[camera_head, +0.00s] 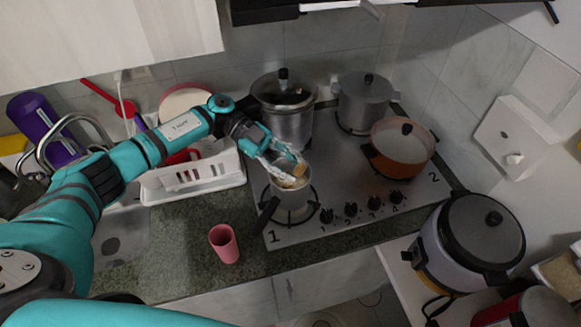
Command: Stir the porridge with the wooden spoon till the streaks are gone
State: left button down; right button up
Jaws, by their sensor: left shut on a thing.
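My left gripper (292,176) reaches in from the left over the small pot (289,201) on the front left burner. It is shut on the wooden spoon (299,170), of which only a small brown part shows by the fingers. The fingers are at the pot's mouth and cover much of the opening. The spoon's lower end is hidden. A little pale tan content, likely the porridge (289,184), shows inside, too small to tell whether it has streaks. My right gripper is not in view.
A large steel pot (288,125), a lidded grey pot (363,100) and an orange pan (401,153) stand on the hob close by. A white dish rack (196,180) is left of the small pot. A pink cup (224,243) stands on the counter in front.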

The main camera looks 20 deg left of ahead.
pick_arm(q)
jog(key=s+d+r, duration=0.1)
jog(key=s+r, duration=0.1)
jog(key=r, duration=0.3)
jog(key=s+d+r+p, duration=0.1)
jog(key=s+r, duration=0.1)
jog(key=r, duration=0.3)
jog(key=shift+s+d+r, duration=0.15)
jog(key=shift+d+r, duration=0.15)
jog(key=shift+d, duration=0.1)
jog(key=shift+r, duration=0.1)
dwell(0.3)
